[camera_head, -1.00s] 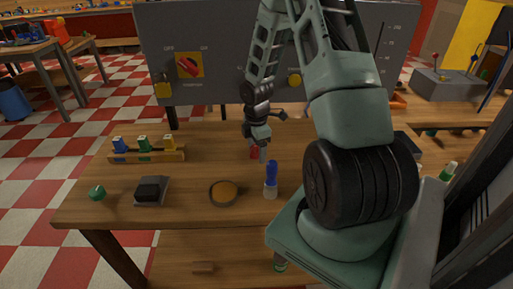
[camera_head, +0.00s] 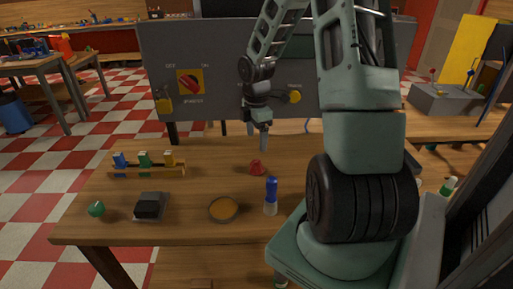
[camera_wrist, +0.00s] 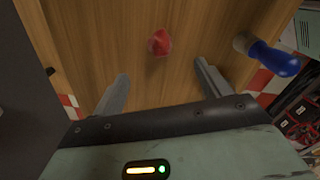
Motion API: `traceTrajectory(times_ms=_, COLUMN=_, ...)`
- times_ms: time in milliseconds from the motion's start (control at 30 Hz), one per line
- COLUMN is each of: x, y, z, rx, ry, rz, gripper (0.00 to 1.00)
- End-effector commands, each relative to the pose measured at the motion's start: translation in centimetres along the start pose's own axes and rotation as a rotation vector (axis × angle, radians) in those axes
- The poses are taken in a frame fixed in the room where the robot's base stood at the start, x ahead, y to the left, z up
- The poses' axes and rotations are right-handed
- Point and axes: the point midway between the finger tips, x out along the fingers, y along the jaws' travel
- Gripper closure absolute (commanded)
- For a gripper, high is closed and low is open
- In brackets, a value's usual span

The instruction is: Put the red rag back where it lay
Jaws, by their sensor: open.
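The red rag (camera_head: 257,168) lies crumpled on the wooden table (camera_head: 215,150), behind the blue-capped bottle. In the wrist view the rag (camera_wrist: 159,43) lies on bare wood, beyond and between my fingertips, touching neither. My gripper (camera_head: 264,142) is above the table, over and slightly behind the rag in the head view. In the wrist view my gripper (camera_wrist: 160,70) has its two fingers spread wide, with nothing between them.
A blue-capped bottle (camera_head: 271,195) stands in front of the rag; it also shows in the wrist view (camera_wrist: 272,58). A round amber dish (camera_head: 223,209), a dark block (camera_head: 149,206), a green knob (camera_head: 96,209) and a wooden rack (camera_head: 147,171) stand leftward. A grey panel (camera_head: 225,60) rises behind.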

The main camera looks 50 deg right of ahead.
Motion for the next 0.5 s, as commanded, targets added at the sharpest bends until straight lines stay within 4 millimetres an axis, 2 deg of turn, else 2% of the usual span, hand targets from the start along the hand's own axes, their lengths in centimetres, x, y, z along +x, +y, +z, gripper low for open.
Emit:
traceTrajectory(times_ms=100, x=-0.9, y=0.0, z=0.0, rx=0.0, ry=0.0, rz=0.001, gripper=0.24)
traceTrajectory(times_ms=233, x=-1.1, y=0.0, z=0.0, rx=0.0, ry=0.0, rz=0.0, gripper=0.24)
traceTrajectory(times_ms=300, x=-1.3, y=-0.1, z=-0.6, rx=-0.001, ry=0.001, rz=-0.001, gripper=0.24)
traceTrajectory(times_ms=367, x=-1.6, y=-0.4, z=-2.0, rx=0.004, ry=0.0, rz=-0.001, gripper=0.24)
traceTrajectory(times_ms=467, x=-2.5, y=-1.6, z=-6.1, rx=0.022, ry=0.001, rz=0.001, gripper=0.24)
traceTrajectory(times_ms=500, x=-3.0, y=-2.4, z=-8.3, rx=0.033, ry=0.001, rz=0.002, gripper=0.24)
